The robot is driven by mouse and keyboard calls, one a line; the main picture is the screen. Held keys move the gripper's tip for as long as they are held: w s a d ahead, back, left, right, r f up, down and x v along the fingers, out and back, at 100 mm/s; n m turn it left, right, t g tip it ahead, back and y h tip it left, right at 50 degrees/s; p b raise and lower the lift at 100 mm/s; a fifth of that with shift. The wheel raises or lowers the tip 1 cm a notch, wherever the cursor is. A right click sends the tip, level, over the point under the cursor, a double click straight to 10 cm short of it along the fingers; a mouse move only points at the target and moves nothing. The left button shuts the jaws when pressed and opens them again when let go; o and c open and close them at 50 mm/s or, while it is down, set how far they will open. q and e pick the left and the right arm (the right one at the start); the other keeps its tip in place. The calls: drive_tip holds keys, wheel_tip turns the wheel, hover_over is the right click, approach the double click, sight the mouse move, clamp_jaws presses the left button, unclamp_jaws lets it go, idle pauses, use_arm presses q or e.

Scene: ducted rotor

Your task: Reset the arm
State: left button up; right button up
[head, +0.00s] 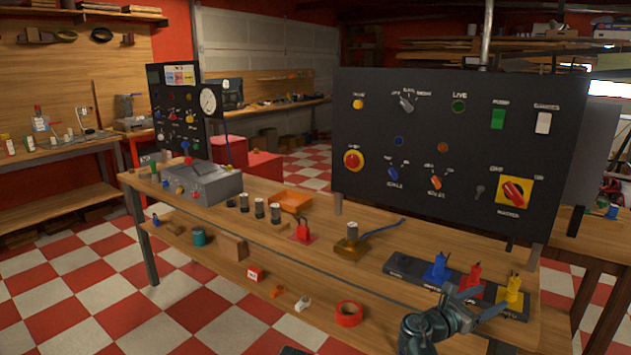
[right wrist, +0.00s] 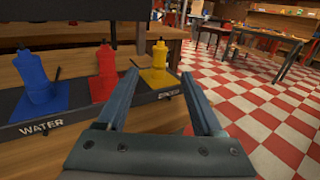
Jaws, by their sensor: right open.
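My right gripper (head: 480,301) is at the bottom right of the head view, in front of the bench's front edge. It is open and empty, its two fingers spread apart in the right wrist view (right wrist: 165,95). Past its fingers stand a blue bottle-like piece (right wrist: 33,75), a red one (right wrist: 104,70) and a yellow one (right wrist: 159,65) on a dark labelled strip (right wrist: 70,114). The same blue (head: 438,270), red (head: 472,280) and yellow (head: 513,292) pieces show in the head view. My left gripper is not in view.
A black control panel (head: 450,225) stands on the wooden bench (head: 345,270). A grey box (head: 205,185), an orange tray (head: 291,201) and several cylinders stand to the left. A red tape roll (head: 348,313) lies on the lower shelf. The checkered floor (right wrist: 250,105) is open on the right.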

sight(510, 285)
drive_tip(key=x, duration=1.1)
drive_tip(key=shift+w+d, duration=0.2)
drive_tip(key=shift+w, duration=0.1)
wheel_tip(510, 285, up, 7)
drive_tip(key=p, duration=0.6)
drive_tip(key=shift+s+f+p, duration=0.1)
drive_tip(key=shift+s+p, duration=0.05)
drive_tip(key=shift+p, duration=0.25)
drive_tip(key=shift+a+r+p, duration=0.1)
drive_tip(key=shift+r+p, duration=0.3)
drive_tip(key=shift+a+t, duration=0.3)
drive_tip(key=shift+a, duration=0.15)
drive_tip(key=shift+a+f+n+y, duration=0.1)
drive_tip(key=shift+a+n+y, duration=0.2)
drive_tip(key=shift+a, duration=0.15)
